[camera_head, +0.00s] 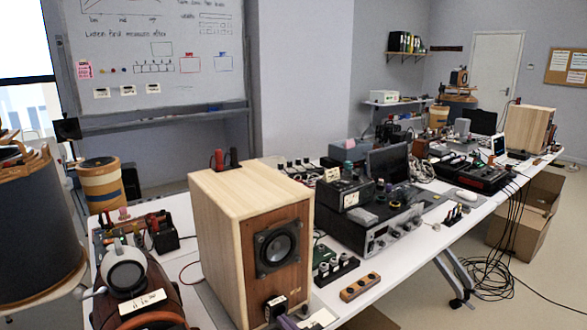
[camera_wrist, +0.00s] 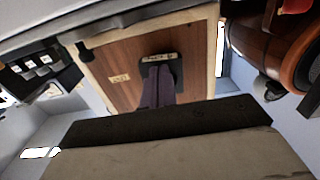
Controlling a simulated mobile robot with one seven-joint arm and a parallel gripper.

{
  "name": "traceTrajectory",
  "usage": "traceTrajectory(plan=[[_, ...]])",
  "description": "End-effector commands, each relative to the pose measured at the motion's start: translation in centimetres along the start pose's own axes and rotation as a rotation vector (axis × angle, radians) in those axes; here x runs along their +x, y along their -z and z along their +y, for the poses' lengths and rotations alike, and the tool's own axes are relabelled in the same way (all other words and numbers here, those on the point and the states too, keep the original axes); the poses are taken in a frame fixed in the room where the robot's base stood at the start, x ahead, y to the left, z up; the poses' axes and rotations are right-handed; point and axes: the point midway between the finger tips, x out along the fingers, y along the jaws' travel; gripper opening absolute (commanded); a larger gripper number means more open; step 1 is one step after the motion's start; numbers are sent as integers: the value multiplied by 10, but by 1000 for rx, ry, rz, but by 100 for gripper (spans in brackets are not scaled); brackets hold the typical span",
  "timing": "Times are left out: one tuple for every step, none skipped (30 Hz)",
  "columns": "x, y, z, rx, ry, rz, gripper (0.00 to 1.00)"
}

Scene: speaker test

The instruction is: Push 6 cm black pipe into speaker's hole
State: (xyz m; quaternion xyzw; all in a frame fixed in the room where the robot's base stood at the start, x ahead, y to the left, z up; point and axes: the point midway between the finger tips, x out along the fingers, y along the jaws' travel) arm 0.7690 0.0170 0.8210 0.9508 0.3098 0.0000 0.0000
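The wooden speaker (camera_head: 222,243) stands upright at the front of the table, with its black round driver (camera_head: 277,248) facing right. A black piece with a pale label (camera_head: 275,306), seemingly the pipe, sits low at the speaker's front. The wrist view shows this labelled black piece (camera_wrist: 174,80) against the speaker's brown front panel (camera_wrist: 198,65). My gripper (camera_wrist: 158,72) has its two dark purple fingers side by side, with no clear gap. Their tips overlap the black piece; I cannot tell whether they touch it. The hole itself is hidden, so the pipe's depth does not show.
A stack of electronic units (camera_head: 370,228) stands right of the speaker. A small wooden box with knobs (camera_head: 361,287) lies near the table's front edge. Cables hang off the table at right.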

Motion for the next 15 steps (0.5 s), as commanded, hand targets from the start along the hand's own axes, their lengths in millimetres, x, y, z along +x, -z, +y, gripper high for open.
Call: traceTrajectory(plan=[[0,0,0,0,0,0,0],[0,0,0,0,0,0,0],[0,0,0,0,0,0,0],[0,0,0,0,0,0,0],[0,0,0,0,0,0,0],[0,0,0,0,0,0,0],[1,0,0,0,0,0,0],[2,0,0,0,0,0,0],[2,0,0,0,0,0,0],[3,0,0,0,0,0,0],[4,0,0,-1,0,0,0],[4,0,0,0,0,0,0],[5,0,0,0,0,0,0],[6,0,0,0,0,0,0],[6,-1,0,0,0,0,0]])
